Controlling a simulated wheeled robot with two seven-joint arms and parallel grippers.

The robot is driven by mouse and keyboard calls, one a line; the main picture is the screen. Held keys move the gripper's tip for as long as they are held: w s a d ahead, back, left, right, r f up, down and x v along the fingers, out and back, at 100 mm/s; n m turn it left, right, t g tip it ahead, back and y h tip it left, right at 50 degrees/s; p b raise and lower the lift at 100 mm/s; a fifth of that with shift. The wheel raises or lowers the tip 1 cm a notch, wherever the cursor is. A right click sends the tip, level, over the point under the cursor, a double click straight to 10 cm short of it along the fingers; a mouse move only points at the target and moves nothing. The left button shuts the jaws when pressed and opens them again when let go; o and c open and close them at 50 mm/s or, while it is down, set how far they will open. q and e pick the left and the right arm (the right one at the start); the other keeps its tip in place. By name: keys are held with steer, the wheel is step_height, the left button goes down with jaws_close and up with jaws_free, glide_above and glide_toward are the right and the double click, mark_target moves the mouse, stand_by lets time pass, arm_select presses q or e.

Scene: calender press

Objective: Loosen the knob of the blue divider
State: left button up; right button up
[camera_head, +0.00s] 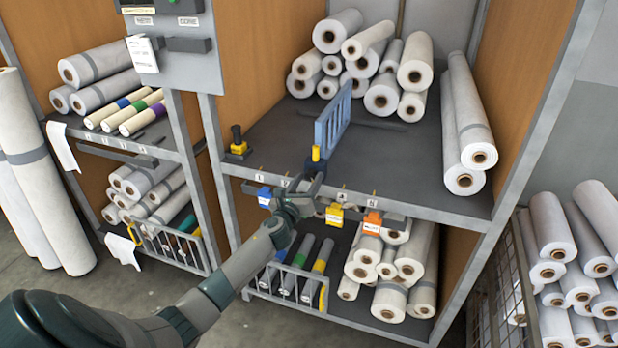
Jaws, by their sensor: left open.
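The blue divider (336,118) stands upright on the dark middle shelf, as a slatted panel running front to back. Its yellow knob (316,153) sits at the front lower end, near the shelf's front edge. My left gripper (315,167) reaches up from the lower left and is open right at the knob. Its fingers appear to be around or just below the knob; I cannot tell whether they touch it. The gripper hides part of the shelf edge below the knob. My right gripper is not in view.
White rolls (382,95) are stacked at the back of the shelf, and more rolls (465,135) lean at right. A black and yellow clamp (237,143) stands left. Yellow (334,214) and orange (372,222) tags hang under the edge. Bare shelf (275,130) lies left of the divider.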

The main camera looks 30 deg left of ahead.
arm_select(q)
steer(key=shift+w+a, duration=0.15)
steer(key=shift+w, duration=0.55)
steer(key=c, duration=1.1)
steer(key=shift+o, duration=0.2)
